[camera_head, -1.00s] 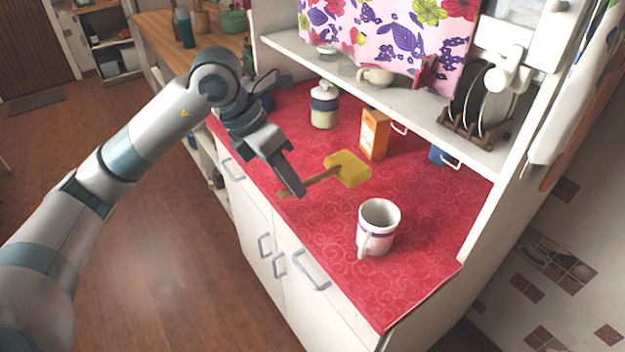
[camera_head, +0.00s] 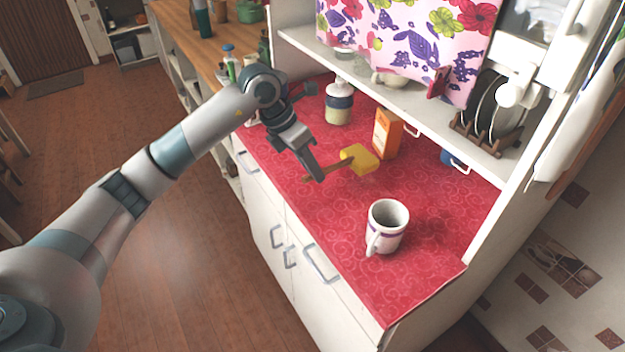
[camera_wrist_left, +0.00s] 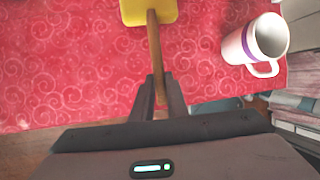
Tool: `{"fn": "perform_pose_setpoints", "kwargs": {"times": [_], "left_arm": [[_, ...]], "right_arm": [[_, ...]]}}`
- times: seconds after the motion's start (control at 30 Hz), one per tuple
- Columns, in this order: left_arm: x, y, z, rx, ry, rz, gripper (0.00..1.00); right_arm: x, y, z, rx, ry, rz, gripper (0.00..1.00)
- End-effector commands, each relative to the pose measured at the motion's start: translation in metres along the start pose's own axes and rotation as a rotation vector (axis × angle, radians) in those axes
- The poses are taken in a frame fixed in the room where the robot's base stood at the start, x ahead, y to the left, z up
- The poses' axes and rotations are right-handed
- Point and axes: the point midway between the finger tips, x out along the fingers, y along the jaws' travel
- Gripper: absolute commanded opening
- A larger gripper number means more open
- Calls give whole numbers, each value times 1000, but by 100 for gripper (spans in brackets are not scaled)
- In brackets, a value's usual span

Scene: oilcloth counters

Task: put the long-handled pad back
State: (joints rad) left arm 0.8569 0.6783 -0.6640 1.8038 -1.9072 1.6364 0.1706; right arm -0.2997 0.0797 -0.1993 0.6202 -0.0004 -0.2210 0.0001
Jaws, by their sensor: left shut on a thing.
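The long-handled pad has a yellow head (camera_head: 360,158) and a thin brown wooden handle (camera_wrist_left: 153,50). My left gripper (camera_head: 319,176) is shut on the handle, near its end, over the front part of the red counter. In the left wrist view the handle runs between the two fingers (camera_wrist_left: 158,98), and the yellow head (camera_wrist_left: 148,10) is cut off at the top edge. The head points towards the back of the counter. I cannot tell for sure how far it is above the cloth. My right gripper is not in view.
A white mug with a purple band (camera_head: 387,227) stands nearer the counter's right end. Behind the pad stand an orange box (camera_head: 386,134), a jar (camera_head: 339,103) and a blue mug (camera_head: 455,158). A shelf (camera_head: 400,98) overhangs the back. The red cloth (camera_head: 340,215) is bare around the mug.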

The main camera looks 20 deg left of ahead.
Motion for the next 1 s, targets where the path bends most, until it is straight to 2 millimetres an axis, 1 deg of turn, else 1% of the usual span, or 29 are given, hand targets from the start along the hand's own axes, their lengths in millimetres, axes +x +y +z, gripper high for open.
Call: {"fn": "perform_pose_setpoints", "kwargs": {"times": [0.17,0.3,0.43,0.83,0.87,0.9,0.93,1.0], "left_arm": [[7,1,-4,-2,3,-2,0],[21,4,-10,-3,3,-2,0],[33,7,-14,-2,1,-1,0],[39,8,-16,0,0,0,0],[38,8,-16,0,0,0,18],[38,8,-15,0,0,0,28],[38,8,-15,0,0,0,32],[38,8,-15,0,0,0,32]], "right_arm": [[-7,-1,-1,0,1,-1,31],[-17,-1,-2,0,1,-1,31],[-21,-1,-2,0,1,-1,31],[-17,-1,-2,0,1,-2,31],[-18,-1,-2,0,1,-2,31],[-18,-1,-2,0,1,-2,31],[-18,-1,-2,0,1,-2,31],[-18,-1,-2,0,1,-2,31]]}}
